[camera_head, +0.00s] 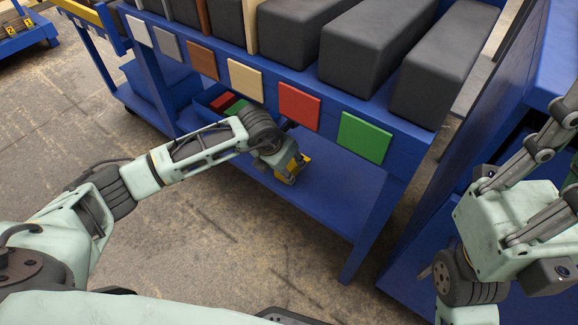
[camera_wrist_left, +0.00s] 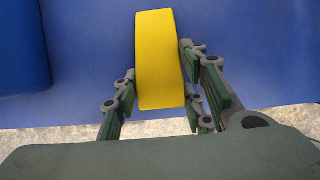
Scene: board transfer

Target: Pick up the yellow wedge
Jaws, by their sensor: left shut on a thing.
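The yellow wedge (camera_wrist_left: 160,62) stands between the fingers of my left gripper (camera_wrist_left: 160,82) in the left wrist view, with finger pads on both sides of it. The gripper is shut on it. In the head view my left gripper (camera_head: 287,166) is at the blue lower shelf of the cart, and only part of the yellow wedge (camera_head: 291,178) shows past it. I cannot tell whether the wedge touches the shelf. My right gripper (camera_head: 545,178) is at the right edge of the head view, its fingertips cut off.
The blue cart's lower shelf (camera_head: 335,205) is bare to the right of the gripper. A blue bin (camera_head: 213,96) with red and green pieces sits behind my left arm. Colored plates, including a green one (camera_head: 364,137), line the upper edge, below large dark blocks (camera_head: 375,45).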

